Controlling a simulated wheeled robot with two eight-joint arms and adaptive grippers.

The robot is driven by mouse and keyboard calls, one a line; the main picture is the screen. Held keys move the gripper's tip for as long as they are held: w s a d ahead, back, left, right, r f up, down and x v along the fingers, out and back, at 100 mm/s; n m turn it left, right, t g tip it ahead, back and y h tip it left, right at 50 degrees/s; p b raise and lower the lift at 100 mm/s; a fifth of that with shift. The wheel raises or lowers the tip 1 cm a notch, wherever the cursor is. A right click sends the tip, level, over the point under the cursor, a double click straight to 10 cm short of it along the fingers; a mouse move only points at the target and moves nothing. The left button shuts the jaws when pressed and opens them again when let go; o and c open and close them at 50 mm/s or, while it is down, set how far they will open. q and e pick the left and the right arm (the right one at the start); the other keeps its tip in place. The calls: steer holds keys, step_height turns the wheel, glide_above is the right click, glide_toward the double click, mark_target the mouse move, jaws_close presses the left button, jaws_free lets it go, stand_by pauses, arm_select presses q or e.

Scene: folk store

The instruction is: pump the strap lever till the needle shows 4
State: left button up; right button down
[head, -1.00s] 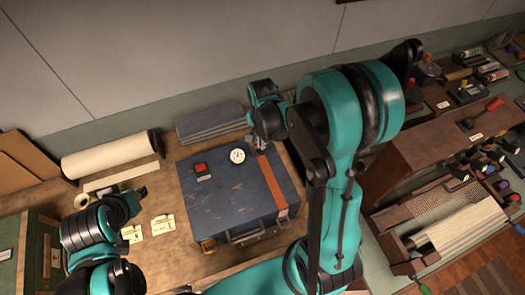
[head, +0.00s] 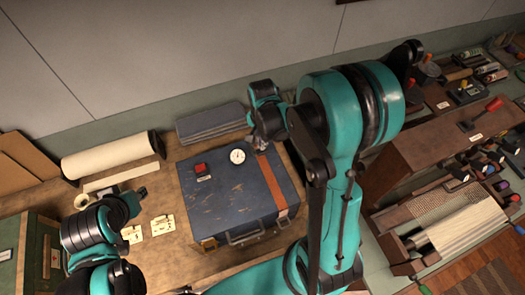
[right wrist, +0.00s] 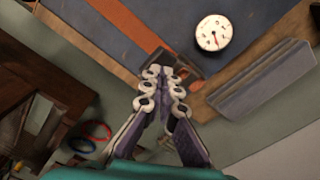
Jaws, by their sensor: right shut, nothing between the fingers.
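A blue case (head: 217,203) lies on the wooden bench with an orange strap (head: 272,183) across its right side. A round white gauge (head: 238,156) sits on its top near the strap. In the right wrist view the gauge (right wrist: 213,33) has a red needle, but its figures are too small to read. My right gripper (right wrist: 163,76) is shut and empty, beside a dark metal piece (right wrist: 186,66) at the strap's end, which may be the lever. Contact is unclear. In the head view the right fingertips (head: 260,146) are small and dark. My left gripper (head: 139,193) hangs left of the case; its opening is unclear.
Pale cards (head: 162,224) lie left of the case. Wooden shelving (head: 430,165) with tools stands to the right.

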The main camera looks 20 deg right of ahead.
mark_target(263, 153)
steer(key=shift+f, duration=0.15)
steer(key=shift+s+f+b, duration=0.2)
steer(key=shift+f+b, duration=1.1)
steer(key=shift+f, duration=0.05)
steer(key=shift+s+f+b, duration=0.2)
steer(key=shift+f+b, duration=1.1)
steer(key=shift+r, duration=0.2)
step_height(263, 153, up, 9)
steer(key=p, duration=0.6)
